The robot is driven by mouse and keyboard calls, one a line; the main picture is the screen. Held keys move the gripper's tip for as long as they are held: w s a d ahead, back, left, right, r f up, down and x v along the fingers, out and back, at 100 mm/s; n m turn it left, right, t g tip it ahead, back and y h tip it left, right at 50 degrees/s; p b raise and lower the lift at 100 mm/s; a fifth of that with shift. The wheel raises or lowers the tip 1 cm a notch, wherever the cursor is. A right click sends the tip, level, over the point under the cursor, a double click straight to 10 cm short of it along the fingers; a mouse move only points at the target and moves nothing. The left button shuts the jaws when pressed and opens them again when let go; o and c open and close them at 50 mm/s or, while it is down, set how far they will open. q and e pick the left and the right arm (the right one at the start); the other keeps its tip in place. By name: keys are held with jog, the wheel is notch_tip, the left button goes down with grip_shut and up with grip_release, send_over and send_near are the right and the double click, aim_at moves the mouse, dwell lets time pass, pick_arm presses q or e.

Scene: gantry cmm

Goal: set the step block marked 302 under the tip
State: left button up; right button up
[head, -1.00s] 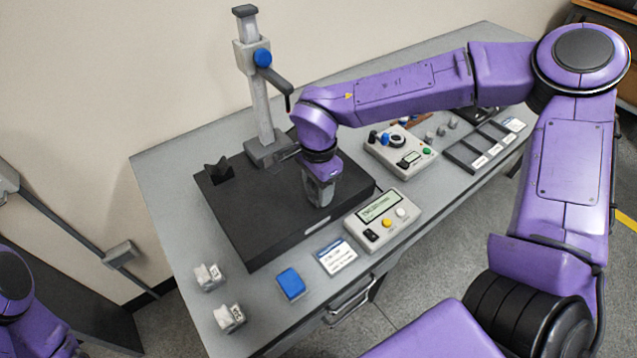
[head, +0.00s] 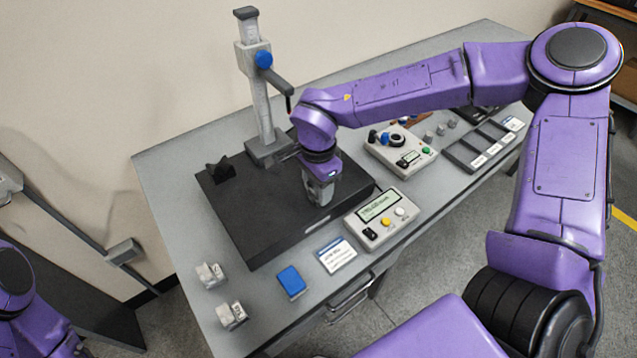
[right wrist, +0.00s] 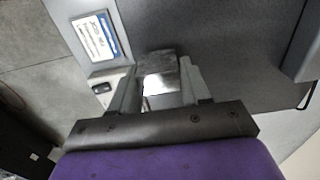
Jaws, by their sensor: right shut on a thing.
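The tip is at the end of the dark probe arm (head: 289,103) on the grey height stand (head: 265,110), above the black plate (head: 250,215). My right gripper (head: 321,198) points down over the front right part of the plate, to the right of and in front of the tip. In the right wrist view its fingers (right wrist: 162,85) are shut on a grey block (right wrist: 157,66) with a bright face; no mark is readable. Two pale step blocks, one behind (head: 210,274) and one in front (head: 231,315), sit on the table at the left; their marks are too small to read. My left gripper is out of view.
A blue block (head: 291,282) and a label card (head: 337,255) lie along the front edge. A display box (head: 381,220) stands right of the plate, with a knobbed box (head: 400,150) behind. A dark V-block (head: 220,170) is on the plate's left. The plate's middle is clear.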

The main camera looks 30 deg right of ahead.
jog(key=shift+f, duration=0.6)
dwell(0.9)
jog(key=o, duration=1.7)
jog(key=shift+c, duration=0.2)
jog(key=shift+r, duration=0.1)
notch_tip(320, 180, up, 7)
jog(key=p, duration=0.8)
